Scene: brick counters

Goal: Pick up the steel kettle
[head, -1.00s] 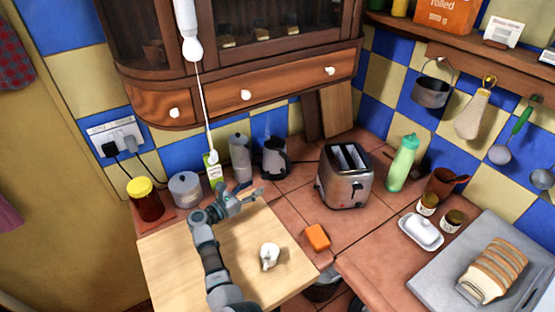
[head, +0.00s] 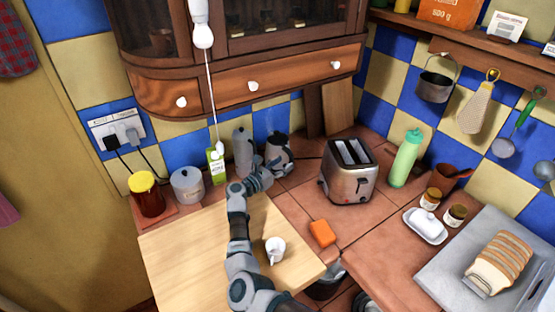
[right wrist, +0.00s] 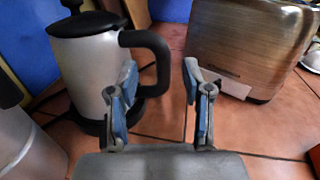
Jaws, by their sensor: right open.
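The steel kettle (head: 279,155) stands on the tiled counter near the back corner, with faint steam above it. In the right wrist view the kettle (right wrist: 84,75) has a brushed silver body, a black lid, a dark base and a black handle (right wrist: 161,62) pointing right. My right gripper (head: 264,172) is just in front of the kettle and hides part of it. The handle's outer curve shows between the fingers; contact cannot be told. My left gripper is not in view.
The toaster (head: 350,178) stands close right of the kettle. A grey canister (head: 242,152) and a green carton (head: 216,166) stand left of it. A wooden board (head: 190,250) holds a white mug (head: 275,249). An orange block (head: 322,233) lies on the tiles.

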